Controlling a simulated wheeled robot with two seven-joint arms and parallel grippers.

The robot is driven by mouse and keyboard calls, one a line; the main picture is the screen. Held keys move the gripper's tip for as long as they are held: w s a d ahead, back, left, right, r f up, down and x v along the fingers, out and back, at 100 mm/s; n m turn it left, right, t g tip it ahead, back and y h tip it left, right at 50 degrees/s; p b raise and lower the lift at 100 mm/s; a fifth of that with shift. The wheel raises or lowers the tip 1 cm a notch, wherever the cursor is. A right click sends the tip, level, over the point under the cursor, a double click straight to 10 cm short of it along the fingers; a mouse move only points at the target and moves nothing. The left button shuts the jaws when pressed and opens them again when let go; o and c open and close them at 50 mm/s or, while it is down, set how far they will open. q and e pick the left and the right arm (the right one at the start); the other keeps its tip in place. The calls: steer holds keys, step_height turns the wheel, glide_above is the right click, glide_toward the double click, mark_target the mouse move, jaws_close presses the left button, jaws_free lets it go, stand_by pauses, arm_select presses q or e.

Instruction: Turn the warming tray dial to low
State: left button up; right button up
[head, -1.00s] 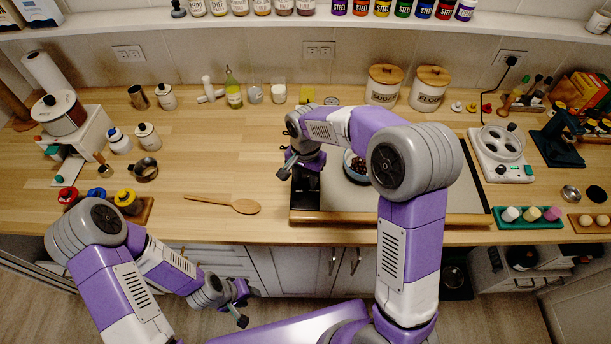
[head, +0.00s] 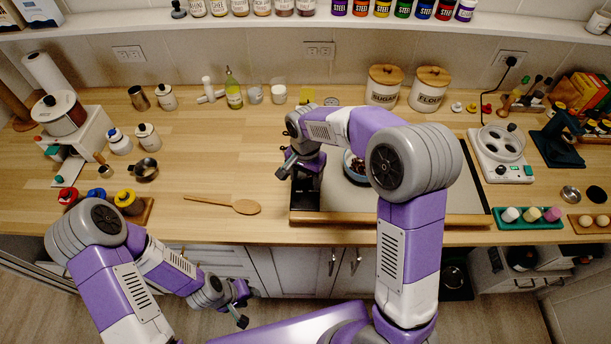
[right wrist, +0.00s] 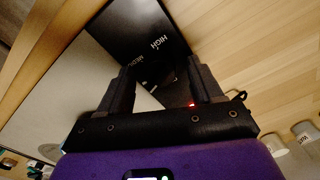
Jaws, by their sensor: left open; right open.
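The warming tray (head: 440,200) is a wide pale plate with a wooden front edge and a black control panel (head: 306,194) at its left end. In the right wrist view the black panel (right wrist: 140,25) shows the word HIGH, part of another label and a small red light. A dark round shape, seemingly the dial (right wrist: 160,72), lies between the fingers; its pointer cannot be made out. My right gripper (head: 290,165) is open above the panel, with fingers (right wrist: 160,85) either side of that shape; contact cannot be told. My left gripper (head: 243,305) is open and empty, low before the cabinets.
A bowl of dark pieces (head: 355,168) stands on the tray, partly behind my right arm. A wooden spoon (head: 225,203) lies left of the tray. Sugar (head: 384,86) and flour (head: 429,88) canisters stand behind it. The counter left of the panel is mostly clear.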

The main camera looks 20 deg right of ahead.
mark_target(306, 178)
steer(key=shift+r, duration=0.1)
step_height(306, 178, up, 7)
steer(key=shift+r+p, duration=0.2)
steer(key=shift+p, duration=0.4)
